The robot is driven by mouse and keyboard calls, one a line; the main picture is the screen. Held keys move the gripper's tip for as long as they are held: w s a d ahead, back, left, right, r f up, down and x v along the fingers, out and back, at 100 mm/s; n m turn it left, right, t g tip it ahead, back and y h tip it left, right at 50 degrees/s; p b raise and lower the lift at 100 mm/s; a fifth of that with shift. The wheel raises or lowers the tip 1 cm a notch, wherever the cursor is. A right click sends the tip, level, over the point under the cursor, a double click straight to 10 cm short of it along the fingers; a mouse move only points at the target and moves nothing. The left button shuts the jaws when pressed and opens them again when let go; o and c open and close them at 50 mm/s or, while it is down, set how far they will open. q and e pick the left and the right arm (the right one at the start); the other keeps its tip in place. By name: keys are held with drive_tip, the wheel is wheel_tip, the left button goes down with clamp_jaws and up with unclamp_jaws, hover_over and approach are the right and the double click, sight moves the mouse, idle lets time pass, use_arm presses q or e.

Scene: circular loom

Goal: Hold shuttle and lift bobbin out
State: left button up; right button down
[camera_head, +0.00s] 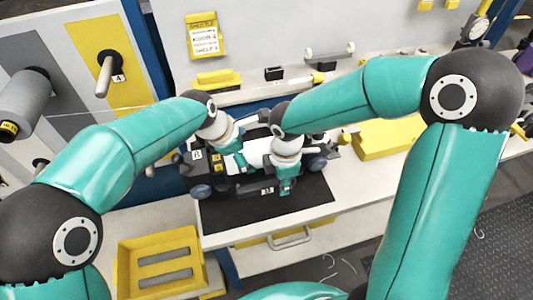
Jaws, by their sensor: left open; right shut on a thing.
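The black shuttle (262,188) with blue-hubbed wheels lies on the dark mat on the bench. A white bobbin (253,157) shows in its middle, between my two wrists and partly hidden by them. My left gripper (242,168) is open, low over the left part of the shuttle beside the bobbin. My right gripper (286,190) is shut on the shuttle at its front side, right of the middle. The fingertips are small, and their exact contact is hard to make out.
The dark mat (225,219) is bare in front of the shuttle. A yellow bin (128,262) stands low at the front left. A yellow block (388,139) lies right of the shuttle. A panel with pegs and a grey spool (25,100) rises at the left.

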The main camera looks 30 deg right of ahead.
use_arm(q)
drive_tip(key=shift+x, duration=2.15)
use_arm(e)
drive_tip(key=shift+s+f, duration=0.1)
drive_tip(key=shift+f, duration=0.05)
use_arm(q)
drive_tip(key=c, duration=1.8)
drive_tip(key=shift+r, duration=0.1)
